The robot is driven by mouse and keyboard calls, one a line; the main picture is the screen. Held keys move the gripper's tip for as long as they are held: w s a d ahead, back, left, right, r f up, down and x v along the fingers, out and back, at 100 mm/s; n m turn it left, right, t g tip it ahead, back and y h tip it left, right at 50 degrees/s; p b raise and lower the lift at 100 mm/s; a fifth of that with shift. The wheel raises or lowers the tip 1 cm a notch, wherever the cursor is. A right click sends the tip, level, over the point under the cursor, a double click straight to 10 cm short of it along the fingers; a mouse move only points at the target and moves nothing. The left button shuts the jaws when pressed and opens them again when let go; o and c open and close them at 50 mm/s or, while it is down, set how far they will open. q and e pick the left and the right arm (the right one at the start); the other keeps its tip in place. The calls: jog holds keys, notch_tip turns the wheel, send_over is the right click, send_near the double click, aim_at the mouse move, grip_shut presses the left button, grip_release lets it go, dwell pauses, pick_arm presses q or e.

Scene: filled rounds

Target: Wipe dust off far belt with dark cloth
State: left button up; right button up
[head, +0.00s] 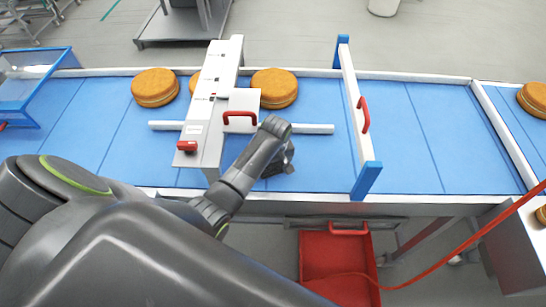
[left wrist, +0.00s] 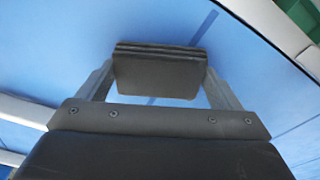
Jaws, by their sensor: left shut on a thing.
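The blue belt (head: 315,105) runs left to right across the head view, with rounds and a white machine on it. My left gripper (head: 281,163) is over the belt, just right of the white machine. In the left wrist view my left gripper (left wrist: 160,88) is shut on the dark cloth (left wrist: 158,72), a folded, layered dark pad between its two fingers. The blue belt surface (left wrist: 60,50) lies just beyond the cloth; I cannot tell whether they touch. In the head view the cloth is not clearly told from the gripper. No dust is clearly visible. My right gripper is not in view.
The white machine (head: 212,90) with red handles bridges the belt. A blue-and-white gate (head: 351,100) crosses it farther right. Filled rounds (head: 155,87) (head: 274,88) sit along the far side. A red bin (head: 338,262) is below the near edge.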

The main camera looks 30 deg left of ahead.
pick_arm(q)
jog(key=shift+s+d+f, duration=0.1)
jog(key=shift+s+f, duration=0.3)
jog(key=shift+w+r, duration=0.15)
jog(key=shift+r, duration=1.45)
jog(key=shift+w+r, duration=0.1)
jog(key=shift+r, duration=1.5)
jog(key=shift+r, duration=0.1)
jog(key=shift+r, duration=1.45)
